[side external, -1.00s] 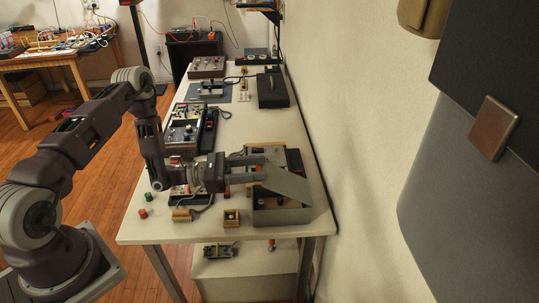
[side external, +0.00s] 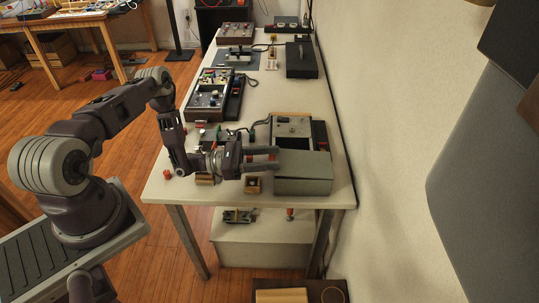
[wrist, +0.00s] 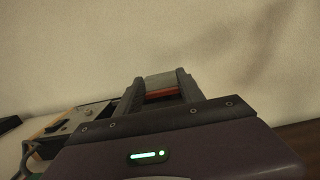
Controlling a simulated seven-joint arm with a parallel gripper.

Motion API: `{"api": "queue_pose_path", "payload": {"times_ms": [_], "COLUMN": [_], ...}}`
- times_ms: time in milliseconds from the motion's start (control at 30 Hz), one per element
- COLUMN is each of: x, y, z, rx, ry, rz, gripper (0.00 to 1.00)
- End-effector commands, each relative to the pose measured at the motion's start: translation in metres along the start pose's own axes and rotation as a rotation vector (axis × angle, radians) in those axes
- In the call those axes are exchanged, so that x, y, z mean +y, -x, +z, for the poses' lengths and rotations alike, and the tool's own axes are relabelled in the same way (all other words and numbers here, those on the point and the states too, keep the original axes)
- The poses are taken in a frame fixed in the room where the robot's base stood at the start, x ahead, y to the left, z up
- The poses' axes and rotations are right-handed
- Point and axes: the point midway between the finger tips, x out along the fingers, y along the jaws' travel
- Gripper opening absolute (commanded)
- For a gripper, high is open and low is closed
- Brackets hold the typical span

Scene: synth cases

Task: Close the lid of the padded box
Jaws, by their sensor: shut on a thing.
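The padded box (side external: 302,187) is grey-green and stands at the near right corner of the table. Its lid (side external: 305,165) lies over the top, flat or nearly flat, and hides the inside. I cannot tell whether it is fully down. My gripper (side external: 276,158) reaches in from the left, its fingers level at the lid's left edge. It is shut on the lid. In the wrist view, a grey piece of the lid (wrist: 160,79) shows between the fingers of my gripper (wrist: 160,92), with a red strip below it.
A grey instrument panel (side external: 292,128) stands just behind the box. A switch panel (side external: 211,95) and a black case (side external: 301,60) stand farther back. The wall runs close along the right. The table's middle is clear.

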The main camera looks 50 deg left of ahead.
Motion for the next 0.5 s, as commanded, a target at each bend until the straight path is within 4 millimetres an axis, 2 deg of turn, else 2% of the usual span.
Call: {"api": "queue_pose_path", "payload": {"times_ms": [267, 300, 400, 500], "x": [-0.0003, -0.0002, -0.0002, -0.0001], "y": [0.0018, 0.0018, 0.0015, 0.0011], "z": [-0.0020, -0.0020, -0.0014, -0.0009], "rx": [0.007, 0.007, 0.005, 0.004], "ry": [0.002, 0.002, 0.002, 0.002], "rz": [0.001, 0.001, 0.001, 0.001], "gripper": [0.00, 0.47, 0.67, 0.67]}}
